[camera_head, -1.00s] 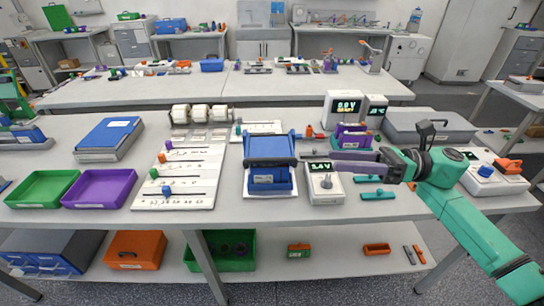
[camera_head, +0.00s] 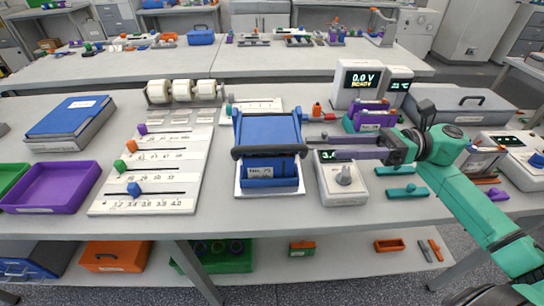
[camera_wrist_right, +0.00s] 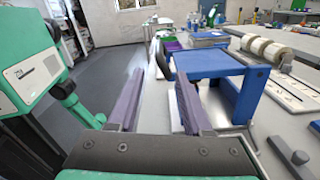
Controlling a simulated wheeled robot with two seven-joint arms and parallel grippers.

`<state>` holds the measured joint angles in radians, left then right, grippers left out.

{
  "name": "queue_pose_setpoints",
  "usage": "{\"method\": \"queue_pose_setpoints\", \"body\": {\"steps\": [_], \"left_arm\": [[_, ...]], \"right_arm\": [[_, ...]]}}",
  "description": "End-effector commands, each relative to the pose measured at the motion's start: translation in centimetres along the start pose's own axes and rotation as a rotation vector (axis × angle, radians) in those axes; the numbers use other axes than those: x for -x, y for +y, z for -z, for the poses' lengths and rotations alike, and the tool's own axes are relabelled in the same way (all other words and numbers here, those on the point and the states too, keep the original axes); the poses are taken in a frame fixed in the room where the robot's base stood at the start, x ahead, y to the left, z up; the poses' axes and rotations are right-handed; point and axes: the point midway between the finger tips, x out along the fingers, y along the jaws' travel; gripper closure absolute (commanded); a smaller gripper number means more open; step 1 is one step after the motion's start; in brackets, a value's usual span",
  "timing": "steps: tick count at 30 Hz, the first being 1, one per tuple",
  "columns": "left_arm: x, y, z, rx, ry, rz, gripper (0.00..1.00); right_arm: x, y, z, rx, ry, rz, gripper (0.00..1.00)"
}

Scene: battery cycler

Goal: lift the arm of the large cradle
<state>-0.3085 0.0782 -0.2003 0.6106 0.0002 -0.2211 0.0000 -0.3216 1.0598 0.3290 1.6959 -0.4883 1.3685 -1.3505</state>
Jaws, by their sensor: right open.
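The large cradle (camera_head: 268,130) is a blue frame on a white base plate at the middle of the bench, with a label on its front. Its arm, a dark bar (camera_head: 269,152), lies across the front of the blue frame. My right gripper (camera_head: 312,146) comes in from the right with its purple fingers at the bar's right end. I cannot tell whether they touch it. In the right wrist view the fingers (camera_wrist_right: 157,88) are apart, with the blue cradle (camera_wrist_right: 218,66) just to their right. My left gripper is not in view.
A white meter with a knob (camera_head: 343,183) stands just right of the cradle, beneath my right fingers. White display boxes (camera_head: 357,83) stand behind. A slider board (camera_head: 150,172) and a purple tray (camera_head: 52,188) lie left. Teal parts (camera_head: 402,192) lie right.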

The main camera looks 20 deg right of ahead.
Motion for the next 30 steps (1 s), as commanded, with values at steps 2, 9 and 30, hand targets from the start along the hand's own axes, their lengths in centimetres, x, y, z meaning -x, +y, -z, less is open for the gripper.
{"method": "queue_pose_setpoints", "body": {"steps": [2,9,30], "left_arm": [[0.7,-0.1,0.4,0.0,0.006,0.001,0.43],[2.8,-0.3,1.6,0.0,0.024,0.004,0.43],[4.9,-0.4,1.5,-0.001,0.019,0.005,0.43]], "right_arm": [[-0.9,0.1,-0.5,0.002,0.001,-0.003,0.5],[-6.8,0.3,-0.9,0.003,-0.001,-0.005,0.5],[-14.3,0.1,-0.2,0.001,0.001,0.0,0.73]]}}
